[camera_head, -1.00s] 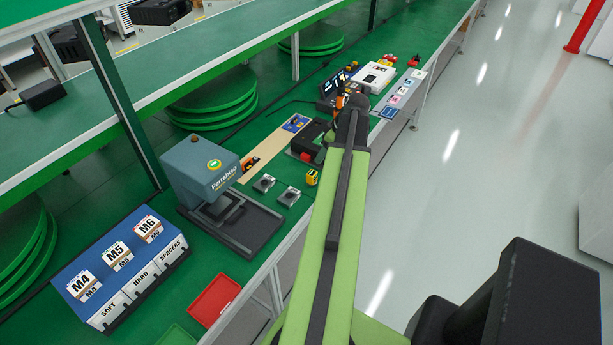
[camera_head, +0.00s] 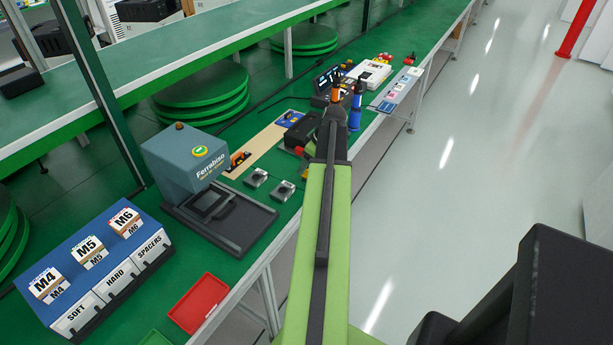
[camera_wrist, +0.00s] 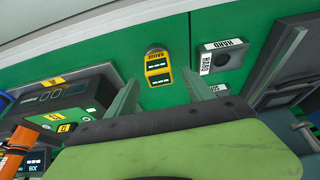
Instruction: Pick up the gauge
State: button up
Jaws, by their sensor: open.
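The gauge (camera_wrist: 157,68) is a small yellow block with a dark face and a rounded grey end, marked GAUGE. It lies on the green bench top in the wrist view. My gripper (camera_wrist: 160,79) is open, its two fingers spread to either side of the view. The gauge shows between and just beyond the fingertips, with nothing held. I cannot tell the height of the fingers above it.
A block marked HARD (camera_wrist: 222,57) sits right of the gauge, near the press (camera_head: 187,165). A black box (camera_wrist: 62,105) stands to its left. A blue bottle-like thing (camera_head: 355,108) and a red tray (camera_head: 199,303) are also on the bench. Green surface around the gauge is bare.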

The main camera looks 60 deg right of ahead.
jog(key=b+x, duration=0.3)
jog(key=x, duration=0.1)
jog(key=shift+s+f+b, duration=0.1)
jog(key=shift+f+b, duration=0.3)
jog(key=shift+f, duration=0.05)
jog(key=shift+r, duration=0.15)
grip_shut()
